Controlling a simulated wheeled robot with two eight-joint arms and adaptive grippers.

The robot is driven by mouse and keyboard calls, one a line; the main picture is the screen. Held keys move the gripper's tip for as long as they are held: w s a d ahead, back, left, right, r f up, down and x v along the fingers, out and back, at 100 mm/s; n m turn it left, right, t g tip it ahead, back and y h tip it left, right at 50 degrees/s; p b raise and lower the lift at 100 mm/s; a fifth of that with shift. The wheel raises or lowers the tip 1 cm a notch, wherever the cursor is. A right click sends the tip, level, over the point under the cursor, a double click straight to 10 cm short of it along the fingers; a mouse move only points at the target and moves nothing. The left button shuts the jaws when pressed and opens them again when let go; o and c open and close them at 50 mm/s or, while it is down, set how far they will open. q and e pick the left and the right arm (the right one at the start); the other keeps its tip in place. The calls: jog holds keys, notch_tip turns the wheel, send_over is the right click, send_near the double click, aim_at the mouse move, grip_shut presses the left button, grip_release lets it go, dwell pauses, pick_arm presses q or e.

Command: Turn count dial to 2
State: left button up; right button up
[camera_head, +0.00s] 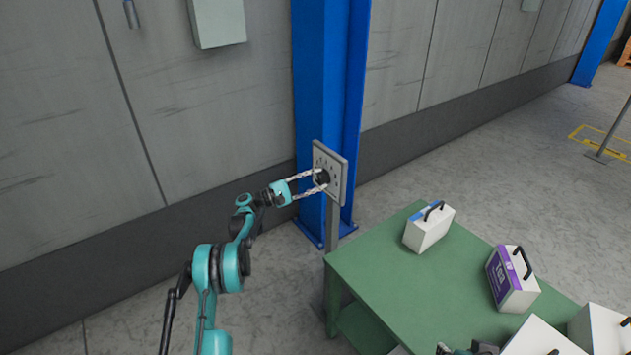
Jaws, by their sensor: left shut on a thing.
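The count dial (322,177) is a dark round knob on a grey upright panel (338,165) with small dark marks around it. The panel stands on a grey post in front of a blue column. My left gripper (318,180) reaches in from the left and is shut on the dial, one finger above and one below it. The dial's pointer and the setting it shows are too small to read. A small dark and teal part of my right arm (480,349) shows at the bottom edge; its fingers are not clear.
A green table (375,262) stands right of the post. It bears a white case with a blue label (428,232), a case with a purple label (512,285) and more white cases (600,330) at the lower right. A grey wall (220,110) runs behind my left arm.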

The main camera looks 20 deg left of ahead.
pick_arm(q)
jog(key=o, duration=1.2)
jog(key=shift+w, duration=0.1)
jog(key=shift+c, duration=0.2)
jog(key=v, duration=1.2)
jog(key=shift+d, duration=0.1)
